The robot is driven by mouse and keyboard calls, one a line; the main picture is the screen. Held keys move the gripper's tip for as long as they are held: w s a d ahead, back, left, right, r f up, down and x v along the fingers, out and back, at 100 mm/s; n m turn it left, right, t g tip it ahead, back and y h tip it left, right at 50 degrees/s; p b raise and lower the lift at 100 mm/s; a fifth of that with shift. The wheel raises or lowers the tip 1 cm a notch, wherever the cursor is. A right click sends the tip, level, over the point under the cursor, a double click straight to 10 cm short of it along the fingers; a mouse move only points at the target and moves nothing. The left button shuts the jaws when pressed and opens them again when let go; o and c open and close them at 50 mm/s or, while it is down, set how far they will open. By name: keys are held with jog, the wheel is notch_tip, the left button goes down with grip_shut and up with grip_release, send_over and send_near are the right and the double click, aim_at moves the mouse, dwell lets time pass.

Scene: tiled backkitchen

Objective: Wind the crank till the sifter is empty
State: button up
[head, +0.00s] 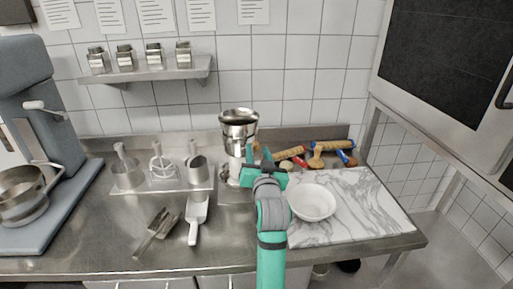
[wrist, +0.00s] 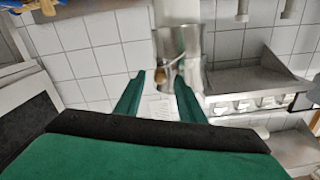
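The metal sifter (head: 238,128) stands upright near the back of the steel counter, on a pale column. In the wrist view the sifter (wrist: 183,42) appears as a shiny cylinder just beyond my fingers. A small wooden crank knob (wrist: 159,76) shows in the gap between the fingertips, with clear space on both sides. My gripper (head: 259,153) is open, just right of and in front of the sifter's lower part. Its two green fingers also show apart in the wrist view (wrist: 160,80). The sifter's contents and most of the crank are hidden.
A white bowl (head: 312,202) sits on the marble slab (head: 365,200) at right, beside my arm. Rolling pins (head: 333,146) lie behind it. A scoop (head: 197,216), several metal tools and a mixer (head: 28,130) stand left. A shelf with tins (head: 150,72) hangs above.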

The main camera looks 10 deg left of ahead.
aim_at(257, 149)
jog(key=shift+x, duration=1.8)
jog(key=shift+f, duration=0.1)
grip_shut()
